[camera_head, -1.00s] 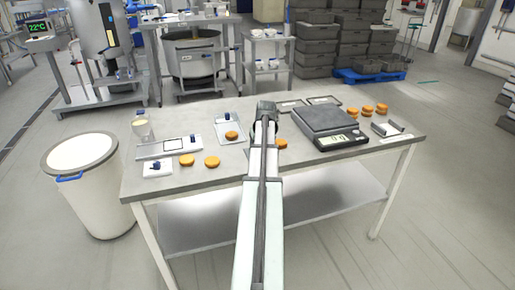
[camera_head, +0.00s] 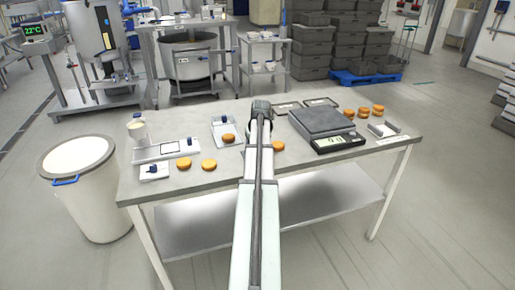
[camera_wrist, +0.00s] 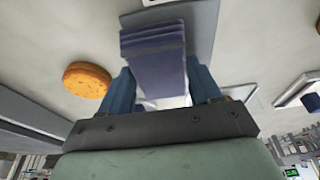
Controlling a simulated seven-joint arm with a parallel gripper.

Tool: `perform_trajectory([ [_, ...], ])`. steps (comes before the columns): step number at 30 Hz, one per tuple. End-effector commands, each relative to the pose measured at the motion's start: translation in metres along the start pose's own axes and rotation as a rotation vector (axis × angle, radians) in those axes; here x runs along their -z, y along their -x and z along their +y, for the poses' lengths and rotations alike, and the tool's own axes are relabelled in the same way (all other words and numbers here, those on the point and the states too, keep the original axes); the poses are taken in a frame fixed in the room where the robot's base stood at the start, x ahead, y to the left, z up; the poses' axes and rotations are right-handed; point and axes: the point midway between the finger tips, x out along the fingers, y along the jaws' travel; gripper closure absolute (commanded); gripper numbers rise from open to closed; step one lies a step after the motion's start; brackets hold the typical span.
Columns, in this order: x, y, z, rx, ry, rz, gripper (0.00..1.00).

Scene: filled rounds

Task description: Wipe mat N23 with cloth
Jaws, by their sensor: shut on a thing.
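My gripper (camera_wrist: 162,88) is shut on a dark blue folded cloth (camera_wrist: 153,50), which shows between its two blue fingers in the wrist view. A grey flat surface (camera_wrist: 203,25) lies behind the cloth there, partly hidden by it. In the head view my gripper (camera_head: 262,108) is over the middle of the table, and my arm hides the cloth. Two thin framed plates (camera_head: 288,107) (camera_head: 321,102) lie at the back of the table, right of my gripper. No N23 label can be read, so I cannot tell which item is that mat.
A grey scale (camera_head: 322,122) stands right of my arm. Orange rounds (camera_head: 209,165) lie on the table, one close to my arm (camera_head: 278,146). A white bin (camera_head: 82,190) stands beside the table.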

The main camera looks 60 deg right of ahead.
Motion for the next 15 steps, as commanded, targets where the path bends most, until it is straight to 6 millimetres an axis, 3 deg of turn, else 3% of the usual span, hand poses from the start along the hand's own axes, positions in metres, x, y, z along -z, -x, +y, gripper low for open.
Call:
perform_trajectory([
  [15,-0.001,0.000,-0.010,0.001,0.002,0.001,0.61],
])
